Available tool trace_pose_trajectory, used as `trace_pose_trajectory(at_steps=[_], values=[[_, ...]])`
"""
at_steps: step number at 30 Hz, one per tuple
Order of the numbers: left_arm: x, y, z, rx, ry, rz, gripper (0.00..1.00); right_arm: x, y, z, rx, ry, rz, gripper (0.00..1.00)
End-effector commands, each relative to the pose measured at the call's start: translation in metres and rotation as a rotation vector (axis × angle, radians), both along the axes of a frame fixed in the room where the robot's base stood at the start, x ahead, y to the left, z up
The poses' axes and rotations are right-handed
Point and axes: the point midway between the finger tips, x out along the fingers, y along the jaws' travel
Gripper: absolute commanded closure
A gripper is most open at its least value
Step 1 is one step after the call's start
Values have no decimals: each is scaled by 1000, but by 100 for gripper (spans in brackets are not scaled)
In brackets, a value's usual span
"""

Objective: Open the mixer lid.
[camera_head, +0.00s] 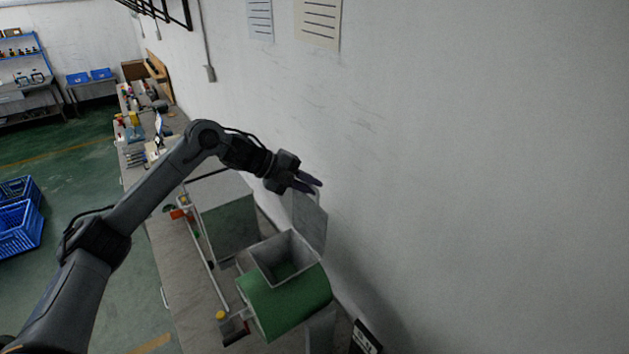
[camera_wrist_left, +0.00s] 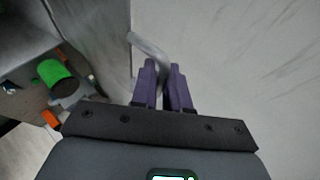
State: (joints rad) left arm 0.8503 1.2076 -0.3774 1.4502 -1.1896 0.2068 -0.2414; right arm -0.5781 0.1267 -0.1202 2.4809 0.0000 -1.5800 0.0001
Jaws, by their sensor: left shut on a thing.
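The mixer (camera_head: 285,305) has a green body with a grey square hopper on top. Its flat grey lid (camera_head: 311,220) stands up steeply at the hopper's wall side, and the hopper mouth is open. My left gripper (camera_head: 314,184) is at the lid's upper edge. In the left wrist view its purple fingers (camera_wrist_left: 164,80) are shut on a bent grey handle (camera_wrist_left: 146,45), whose curved end sticks out past the fingertips. The fingers hide part of the handle. My right gripper is not in view.
The wall (camera_head: 450,150) is close behind the lid. A grey box-like panel (camera_head: 230,228) stands beside the mixer on the long bench (camera_head: 185,275). A small yellow-capped item (camera_head: 221,316) is by the mixer's front. Blue crates (camera_head: 18,230) are on the floor at left.

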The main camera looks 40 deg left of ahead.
Motion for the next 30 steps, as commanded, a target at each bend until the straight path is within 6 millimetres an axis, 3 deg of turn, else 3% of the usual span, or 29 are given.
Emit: trace_pose_trajectory(at_steps=[8, 9, 13, 23, 30], values=[[0, 0, -1, 0, 2, 0, 100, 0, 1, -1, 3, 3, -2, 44], [0, 0, -1, 1, 3, 0, 84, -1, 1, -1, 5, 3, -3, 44], [0, 0, -1, 0, 2, 0, 64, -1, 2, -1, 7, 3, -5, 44], [-1, 1, 0, 1, 1, 1, 64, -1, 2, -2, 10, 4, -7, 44], [-16, 13, 10, 4, -2, 1, 64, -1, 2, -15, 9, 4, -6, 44]])
